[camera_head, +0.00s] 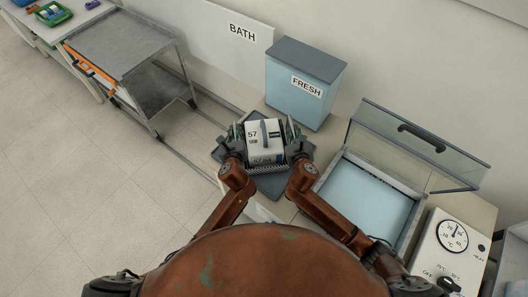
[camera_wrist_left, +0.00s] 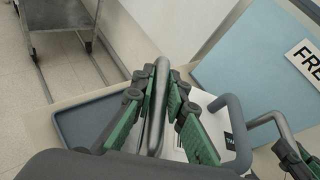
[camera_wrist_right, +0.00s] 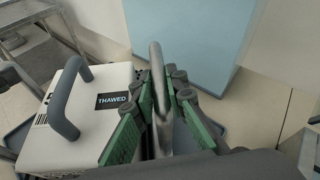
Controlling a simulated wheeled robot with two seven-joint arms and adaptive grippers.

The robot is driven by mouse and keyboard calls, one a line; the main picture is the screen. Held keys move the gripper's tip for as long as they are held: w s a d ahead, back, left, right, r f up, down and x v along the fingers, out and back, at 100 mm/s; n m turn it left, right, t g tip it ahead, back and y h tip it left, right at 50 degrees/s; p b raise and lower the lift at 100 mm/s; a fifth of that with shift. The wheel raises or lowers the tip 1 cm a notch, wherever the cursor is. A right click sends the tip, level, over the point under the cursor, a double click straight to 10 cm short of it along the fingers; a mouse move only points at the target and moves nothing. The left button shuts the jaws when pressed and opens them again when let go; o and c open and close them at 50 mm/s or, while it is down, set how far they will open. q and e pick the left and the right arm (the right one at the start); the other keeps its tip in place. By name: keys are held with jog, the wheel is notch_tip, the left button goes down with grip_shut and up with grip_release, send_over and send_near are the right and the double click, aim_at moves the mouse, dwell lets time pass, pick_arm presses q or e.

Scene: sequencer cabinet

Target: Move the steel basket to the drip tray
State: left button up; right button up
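The steel basket (camera_head: 268,168) holds a white box (camera_head: 263,133) marked 57, with a grey handle on top. My left gripper (camera_head: 236,137) is shut on the basket's left bar handle (camera_wrist_left: 157,100). My right gripper (camera_head: 294,137) is shut on its right bar handle (camera_wrist_right: 160,90). The dark drip tray (camera_head: 270,189) lies on the counter directly under the basket, its edges showing around it. I cannot tell whether the basket touches the tray or hangs just above it. The box hides most of the basket's inside. A THAWED label (camera_wrist_right: 112,101) shows on the box in the right wrist view.
A light blue FRESH bin (camera_head: 303,88) stands behind the basket. To the right is a water bath (camera_head: 365,204) with its clear lid (camera_head: 415,145) raised, and a dial panel (camera_head: 453,236). A steel cart (camera_head: 120,45) stands at the left over clear floor.

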pick_arm(q)
jog(key=o, duration=0.4)
jog(key=shift+r, duration=0.15)
pick_arm(e)
jog(key=o, duration=0.4)
jog(key=shift+r, duration=0.15)
pick_arm(q)
jog(key=shift+o, duration=0.2)
pick_arm(e)
jog(key=shift+o, duration=0.2)
jog(key=shift+s, duration=0.1)
pick_arm(q)
jog(key=a+v, duration=0.1)
jog(key=v, duration=1.1)
jog(key=shift+d, duration=0.45)
pick_arm(e)
jog(key=a+v, duration=0.1)
jog(key=v, duration=1)
jog(key=shift+s+d+r, duration=0.2)
jog(key=shift+s+d, duration=0.2)
jog(key=shift+d, duration=0.1)
